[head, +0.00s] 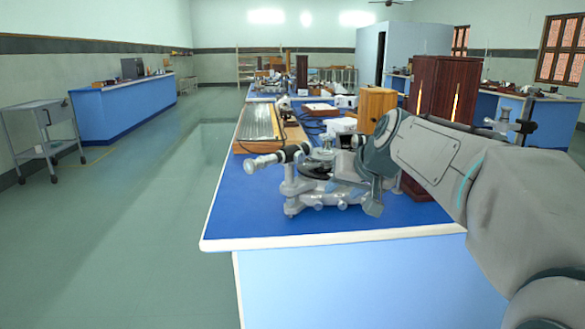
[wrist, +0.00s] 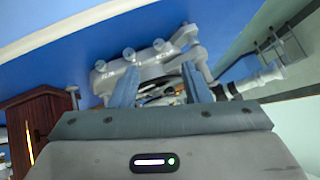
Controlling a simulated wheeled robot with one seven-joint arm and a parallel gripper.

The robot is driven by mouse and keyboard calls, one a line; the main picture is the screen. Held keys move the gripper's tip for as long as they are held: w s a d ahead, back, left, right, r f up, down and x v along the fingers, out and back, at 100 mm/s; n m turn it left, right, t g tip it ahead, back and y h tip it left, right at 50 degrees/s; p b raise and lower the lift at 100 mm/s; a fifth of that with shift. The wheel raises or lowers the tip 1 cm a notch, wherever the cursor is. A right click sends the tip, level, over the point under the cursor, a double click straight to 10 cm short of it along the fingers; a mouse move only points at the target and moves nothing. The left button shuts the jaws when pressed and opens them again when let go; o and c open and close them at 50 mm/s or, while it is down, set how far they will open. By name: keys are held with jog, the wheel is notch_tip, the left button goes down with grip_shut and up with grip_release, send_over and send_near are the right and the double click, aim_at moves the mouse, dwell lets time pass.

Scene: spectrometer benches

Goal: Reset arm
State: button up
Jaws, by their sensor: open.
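My arm reaches from the right side of the head view over the near end of the blue bench (head: 240,215). In the wrist view my gripper (wrist: 160,84) has its two blue-grey fingers apart, with nothing clearly held between them. A grey spectrometer (head: 310,192) with a telescope tube stands on the bench, partly hidden behind my wrist in the head view. In the wrist view the spectrometer (wrist: 140,62) lies just beyond and between the fingertips. I cannot tell whether the fingers touch it. The fingertips are not clear in the head view.
A dark wooden cabinet (head: 440,88) and a lighter wooden box (head: 376,105) stand behind my arm. A wooden case with a ribbed top (head: 258,125) lies at the bench's left side. A grey trolley (head: 48,130) stands at the far left. The floor (head: 150,240) left of the bench is clear.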

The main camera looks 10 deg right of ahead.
jog(key=s+a+r+g+h+p, duration=0.1)
jog(key=s+r+g+p, duration=0.1)
jog(key=s+p, duration=1)
jog(key=s+a+r+n+g+h+p, duration=0.1)
jog(key=s+r+g+p, duration=0.2)
jog(key=s+p, duration=0.9)
jog(key=shift+s+a+r+g+p, duration=0.2)
jog(key=shift+s+r+g+p, duration=0.1)
jog(key=shift+r+p, duration=0.55)
